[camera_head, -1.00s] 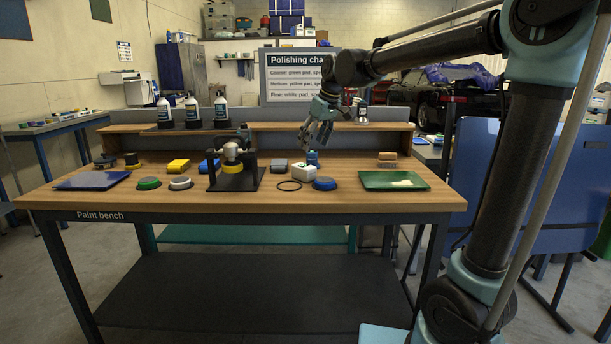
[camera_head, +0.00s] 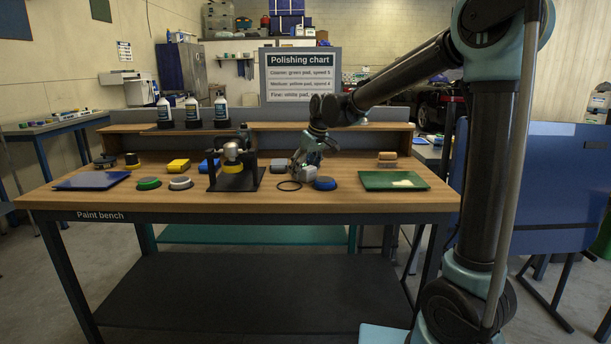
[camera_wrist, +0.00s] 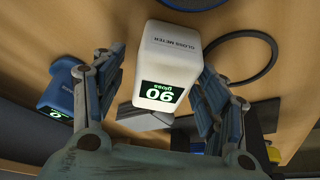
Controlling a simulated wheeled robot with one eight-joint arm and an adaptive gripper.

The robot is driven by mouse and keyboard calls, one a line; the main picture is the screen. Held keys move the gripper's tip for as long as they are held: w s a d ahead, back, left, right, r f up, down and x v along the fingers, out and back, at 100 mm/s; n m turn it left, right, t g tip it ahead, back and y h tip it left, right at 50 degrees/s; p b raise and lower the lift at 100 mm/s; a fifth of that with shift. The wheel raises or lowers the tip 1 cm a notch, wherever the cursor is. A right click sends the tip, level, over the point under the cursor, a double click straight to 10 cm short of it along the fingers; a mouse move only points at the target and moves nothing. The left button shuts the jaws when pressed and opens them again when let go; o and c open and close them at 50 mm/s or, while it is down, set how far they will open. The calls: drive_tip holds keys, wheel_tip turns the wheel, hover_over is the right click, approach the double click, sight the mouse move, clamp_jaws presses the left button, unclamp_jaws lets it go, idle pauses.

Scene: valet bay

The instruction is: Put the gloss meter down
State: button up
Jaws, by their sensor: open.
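The gloss meter (camera_wrist: 172,60) is a white box with dark lettering and a lit green-on-black display reading 90 gloss. It sits on the wooden paint bench (camera_head: 230,201), right of the polisher stand. In the wrist view my gripper (camera_wrist: 160,75) is open, with one finger on each side of the meter. A gap shows on the right; contact on the left cannot be told. In the head view my gripper (camera_head: 305,164) is down over the meter (camera_head: 304,179) and hides much of it.
A blue gauge (camera_wrist: 58,92) with a display stands close beside the left finger. A black ring (camera_head: 289,186) and a blue pad (camera_head: 325,183) lie near the meter. The polisher in its stand (camera_head: 236,180) is to the left. A green panel (camera_head: 385,182) lies to the right.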

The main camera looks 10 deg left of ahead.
drive_tip(key=shift+a+f, duration=0.1)
drive_tip(key=shift+f, duration=0.2)
drive_tip(key=shift+c, duration=0.6)
drive_tip(key=c, duration=1.2)
drive_tip(key=shift+o, duration=0.2)
drive_tip(key=shift+r, duration=0.1)
